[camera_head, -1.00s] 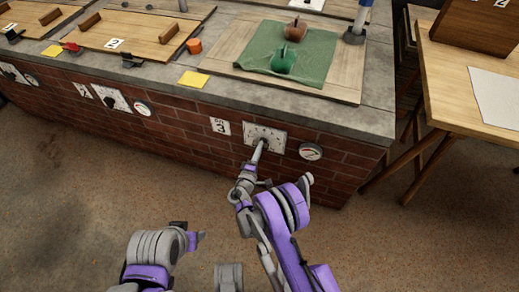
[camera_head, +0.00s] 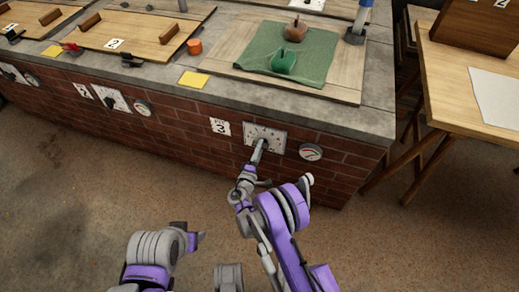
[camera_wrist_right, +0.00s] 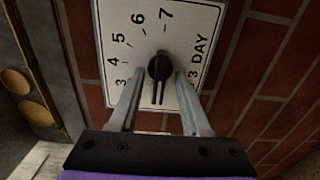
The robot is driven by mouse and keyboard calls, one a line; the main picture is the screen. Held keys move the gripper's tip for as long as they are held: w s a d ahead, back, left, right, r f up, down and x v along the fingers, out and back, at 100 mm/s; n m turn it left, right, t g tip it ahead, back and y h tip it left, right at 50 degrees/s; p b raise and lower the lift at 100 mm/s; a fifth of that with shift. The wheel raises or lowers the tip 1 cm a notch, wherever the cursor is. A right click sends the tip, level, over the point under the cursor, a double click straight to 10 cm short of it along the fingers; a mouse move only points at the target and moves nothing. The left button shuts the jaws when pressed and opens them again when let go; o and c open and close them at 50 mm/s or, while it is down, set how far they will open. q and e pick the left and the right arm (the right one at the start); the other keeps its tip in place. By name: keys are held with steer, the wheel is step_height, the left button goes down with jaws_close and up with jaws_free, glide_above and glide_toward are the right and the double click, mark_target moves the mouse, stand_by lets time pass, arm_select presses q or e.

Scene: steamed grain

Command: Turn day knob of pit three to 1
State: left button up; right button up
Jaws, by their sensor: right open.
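The pit three dial plate (camera_head: 277,133) is white and sits on the brick front, right of the "3" sign (camera_head: 220,128). In the right wrist view the plate (camera_wrist_right: 185,25) reads "3 DAY", with 3 to 7 visible; its lower part is partly hidden. The black day knob (camera_wrist_right: 159,68) has a long dark bar pointing down in that view. My right gripper (camera_head: 258,150) is at the dial. Its fingers (camera_wrist_right: 158,78) stand open on either side of the knob, with gaps visible. My left arm is folded at bottom left; its gripper (camera_head: 190,238) shows unclearly.
A round gauge (camera_head: 311,152) sits right of the dial. A wooden table (camera_head: 450,95) stands at right. The floor in front is clear.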

arm_select(q)
steer(key=shift+p+v, duration=0.8)
steer(key=shift+p, duration=0.1)
arm_select(e)
steer(key=v, duration=1)
steer(key=shift+s+a, duration=0.15)
steer(key=shift+s, duration=0.25)
arm_select(q)
steer(key=shift+w, duration=0.15)
